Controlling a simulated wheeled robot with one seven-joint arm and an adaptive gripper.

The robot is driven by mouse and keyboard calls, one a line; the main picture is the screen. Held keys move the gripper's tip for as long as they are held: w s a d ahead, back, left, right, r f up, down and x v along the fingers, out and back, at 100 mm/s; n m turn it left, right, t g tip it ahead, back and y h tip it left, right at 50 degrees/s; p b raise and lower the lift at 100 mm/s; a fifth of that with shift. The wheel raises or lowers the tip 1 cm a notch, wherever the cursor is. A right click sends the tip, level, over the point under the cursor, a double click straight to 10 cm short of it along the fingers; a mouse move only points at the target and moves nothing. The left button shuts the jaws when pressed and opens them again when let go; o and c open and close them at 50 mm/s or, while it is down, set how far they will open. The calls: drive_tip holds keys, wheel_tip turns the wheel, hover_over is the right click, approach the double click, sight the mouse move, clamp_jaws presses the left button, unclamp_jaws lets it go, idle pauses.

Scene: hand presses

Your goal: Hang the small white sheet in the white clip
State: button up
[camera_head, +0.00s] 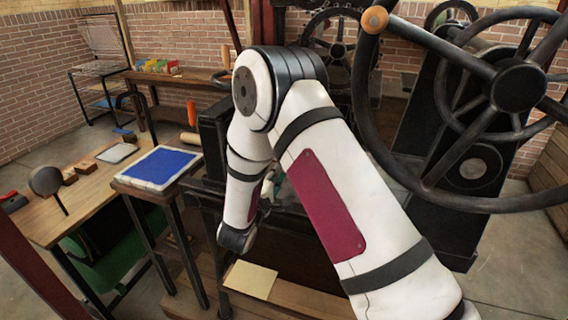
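A small pale, cream-coloured sheet (251,280) lies flat on a wooden board at the bottom centre. I cannot tell whether it is the task's white sheet. I cannot make out a white clip in this view. My white arm bends at the elbow and comes down to a dark-capped wrist joint, just above and left of the pale sheet in the picture. My gripper's fingers do not show; they may be hidden behind my arm links. Whether they hold anything cannot be seen.
A large black handwheel (518,90) with a wooden knob stands at the right. A blue-topped stand (160,166) is left of my arm. A wooden table (50,222) with hand tools is at the far left. A wooden shelf (180,77) stands behind.

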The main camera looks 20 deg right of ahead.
drive_tip(key=shift+b+x, duration=0.8)
drive_tip(key=shift+x, duration=2.05)
drive_tip(key=shift+c, duration=0.6)
clamp_jaws()
drive_tip(key=shift+r, duration=0.1)
wheel_tip(320, 180, up, 3)
drive_tip(key=shift+f+p, duration=0.1)
drive_tip(key=shift+p, duration=0.75)
drive_tip(key=r+p+v, duration=0.3)
drive_tip(key=p+v, duration=0.7)
drive_tip(key=v, duration=1.2)
drive_tip(key=shift+p, duration=0.35)
